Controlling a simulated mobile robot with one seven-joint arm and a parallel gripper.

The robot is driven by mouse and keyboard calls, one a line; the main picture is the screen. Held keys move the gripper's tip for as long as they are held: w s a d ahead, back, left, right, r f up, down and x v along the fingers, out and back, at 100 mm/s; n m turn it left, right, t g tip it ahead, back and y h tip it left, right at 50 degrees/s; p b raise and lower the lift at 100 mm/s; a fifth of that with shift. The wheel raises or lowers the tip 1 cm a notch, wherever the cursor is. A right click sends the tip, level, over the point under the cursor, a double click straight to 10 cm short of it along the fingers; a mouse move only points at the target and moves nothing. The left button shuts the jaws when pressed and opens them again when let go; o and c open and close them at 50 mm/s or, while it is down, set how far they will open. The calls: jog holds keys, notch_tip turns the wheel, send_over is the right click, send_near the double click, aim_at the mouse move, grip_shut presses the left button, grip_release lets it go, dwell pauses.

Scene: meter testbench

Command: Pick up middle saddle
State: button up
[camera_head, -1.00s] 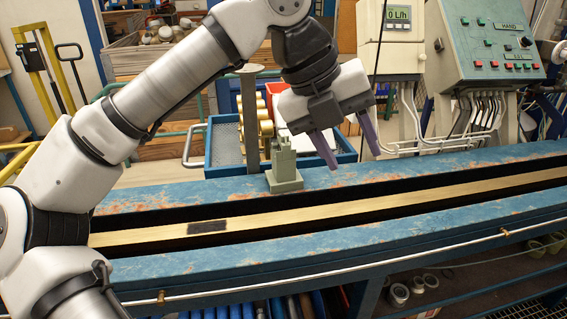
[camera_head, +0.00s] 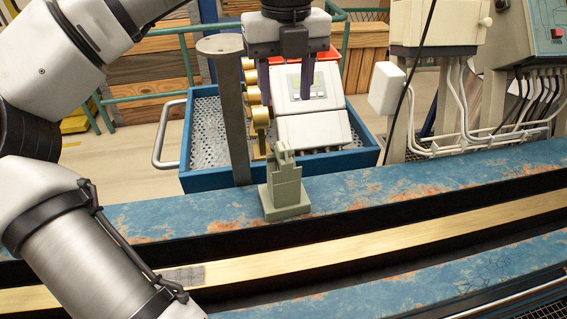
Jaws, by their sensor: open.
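A grey-green saddle (camera_head: 284,185) stands upright on the blue rail of the bench, with a wide base and a narrower, notched top. It is the only saddle that I can make out. My gripper (camera_head: 286,98) points down, in line with the saddle and higher up in the picture. Its two purple fingers are apart with nothing between them. A gap shows between the fingertips and the saddle's top. The distance in depth is hard to tell.
A grey post (camera_head: 233,115) stands just left of the saddle. Behind is a blue tray (camera_head: 213,181) with brass parts (camera_head: 259,118) and a white meter box (camera_head: 314,140). The bench rail (camera_head: 400,189) right of the saddle is clear.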

aim_at(284, 145)
notch_tip(284, 145, down, 8)
jog(key=shift+f+p, duration=0.1)
jog(key=shift+p, duration=0.5)
jog(key=shift+s+a+f+p, duration=0.1)
jog(key=shift+f+p, duration=0.45)
jog(key=shift+f, duration=0.85)
jog(key=shift+a+f+p, duration=0.1)
jog(key=shift+f+p, duration=0.4)
jog(key=shift+f, duration=0.85)
grip_shut()
jog(key=shift+r, duration=0.1)
